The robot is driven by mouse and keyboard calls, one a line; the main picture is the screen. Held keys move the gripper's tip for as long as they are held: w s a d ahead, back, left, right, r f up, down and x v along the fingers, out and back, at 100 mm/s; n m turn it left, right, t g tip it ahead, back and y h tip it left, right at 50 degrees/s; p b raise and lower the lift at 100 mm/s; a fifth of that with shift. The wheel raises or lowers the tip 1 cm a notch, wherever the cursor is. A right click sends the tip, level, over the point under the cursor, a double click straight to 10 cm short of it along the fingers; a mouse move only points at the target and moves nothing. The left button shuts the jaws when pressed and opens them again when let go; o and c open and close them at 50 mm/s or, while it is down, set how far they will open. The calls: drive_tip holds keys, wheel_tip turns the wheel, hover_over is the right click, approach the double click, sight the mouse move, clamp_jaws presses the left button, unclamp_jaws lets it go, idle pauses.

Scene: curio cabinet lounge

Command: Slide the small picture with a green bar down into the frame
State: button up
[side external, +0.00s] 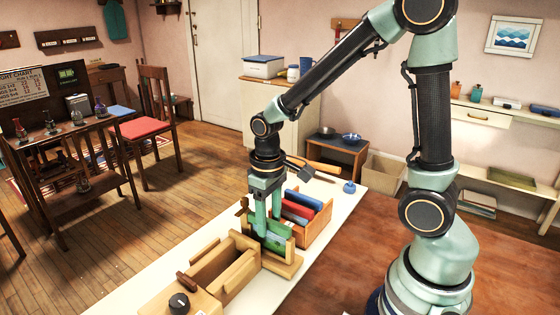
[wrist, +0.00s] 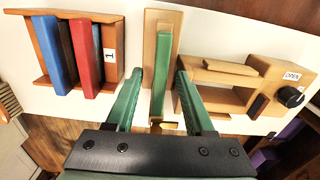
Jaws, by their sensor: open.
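The small picture with green on it (side external: 283,238) stands upright in the wooden frame (side external: 286,267) on the pale bench. In the wrist view, the picture (wrist: 160,78) shows from above as a green strip within the tan frame (wrist: 176,32). My gripper (side external: 269,232) is low over the frame and pointing down. In the wrist view, my gripper (wrist: 157,88) is open, with one green finger on each side of the picture and visible gaps between. The fingers partly hide the picture in the side view. How deep it sits in the frame is hard to tell.
A wooden rack (side external: 316,232) with blue and red upright pieces stands just behind the frame. A wooden box (side external: 222,267) stands on the other side, with a black knob (side external: 179,303) and an "OPEN" label. A mallet-like tool (side external: 312,167) and a small blue object (side external: 349,187) lie farther back.

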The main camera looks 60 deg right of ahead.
drive_tip(key=s+r+t, duration=0.4)
drive_tip(key=r+t, duration=0.1)
drive_tip(key=r, duration=0.9)
drive_tip(key=shift+r+t, duration=0.15)
drive_tip(key=shift+t, duration=0.15)
